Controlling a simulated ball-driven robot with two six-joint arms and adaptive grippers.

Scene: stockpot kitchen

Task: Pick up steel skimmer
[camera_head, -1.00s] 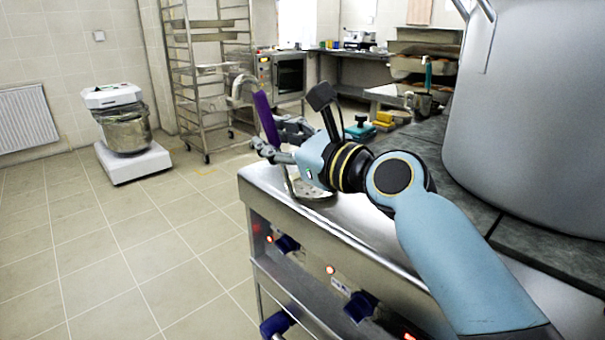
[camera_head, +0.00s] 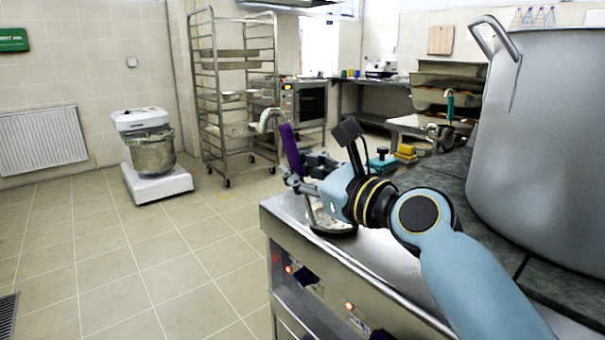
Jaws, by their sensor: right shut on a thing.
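The steel skimmer has a purple handle (camera_head: 291,150) with a curved metal hook at its upper end, and stands nearly upright in the head view. A flat metal head (camera_head: 330,224) shows below the gripper, over the counter top. My gripper and wrist hide part of the shaft between. I cannot tell whether the head touches the counter. My left gripper is out of view.
A large stockpot (camera_head: 545,150) stands on the dark cooktop at right, close to my right arm. A teal-and-yellow item group (camera_head: 405,153) sits behind the gripper. A rack trolley (camera_head: 235,95) and a mixer (camera_head: 151,153) stand beyond. The tiled floor at left is clear.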

